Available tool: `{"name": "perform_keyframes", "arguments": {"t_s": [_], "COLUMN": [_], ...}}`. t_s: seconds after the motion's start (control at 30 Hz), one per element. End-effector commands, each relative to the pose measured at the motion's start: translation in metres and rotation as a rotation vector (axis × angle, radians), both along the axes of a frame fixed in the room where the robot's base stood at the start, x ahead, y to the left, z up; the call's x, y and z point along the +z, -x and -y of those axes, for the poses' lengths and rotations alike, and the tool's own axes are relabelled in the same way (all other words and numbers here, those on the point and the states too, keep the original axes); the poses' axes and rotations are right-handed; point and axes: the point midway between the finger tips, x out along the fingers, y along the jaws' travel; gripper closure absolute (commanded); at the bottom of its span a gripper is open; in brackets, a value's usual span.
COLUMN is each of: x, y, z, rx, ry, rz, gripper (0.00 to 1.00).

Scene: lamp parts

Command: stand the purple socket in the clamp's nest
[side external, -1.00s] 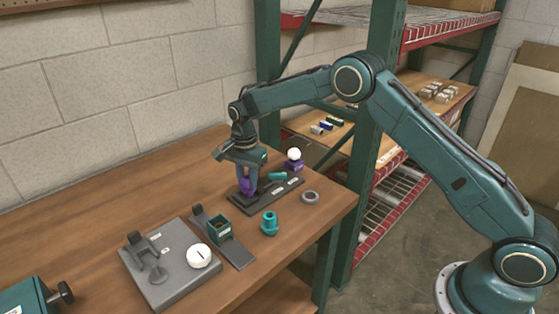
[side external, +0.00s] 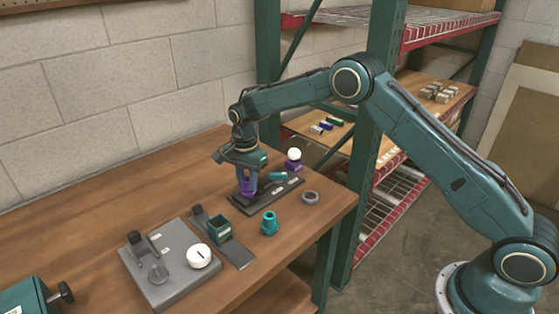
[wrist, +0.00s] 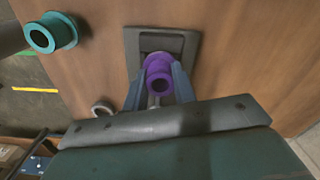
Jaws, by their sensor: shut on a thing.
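The purple socket (side external: 247,188) is between the fingers of my gripper (side external: 248,192), which is shut on it. It stands roughly upright at the left end of a dark plate (side external: 268,202). In the wrist view the purple socket (wrist: 158,72) shows its round open top, with a blue-grey finger on each side. A recess in the plate (wrist: 131,45) shows just beyond it; whether its foot touches the plate is hidden. A grey base (side external: 165,285) with an upright clamp-like arm (side external: 150,262) stands front left. I cannot tell for sure which fixture is the clamp.
A teal box (side external: 219,229) sits on a narrow grey plate, near a white round knob (side external: 199,256). A teal flanged socket (side external: 269,224) and a grey ring (side external: 310,198) stand front right. A white ball (side external: 294,154) rests on a purple block behind. The table's back left is clear.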

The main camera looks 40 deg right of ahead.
Motion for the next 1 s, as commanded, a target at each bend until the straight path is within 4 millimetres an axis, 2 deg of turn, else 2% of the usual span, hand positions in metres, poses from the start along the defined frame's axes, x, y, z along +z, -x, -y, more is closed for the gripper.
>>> {"name": "perform_keyframes", "arguments": {"t_s": [1.0], "x": [-0.0062], "y": [0.0001], "z": [0.0], "rx": [0.0], "ry": [0.0], "rz": [0.0], "gripper": [0.96]}}
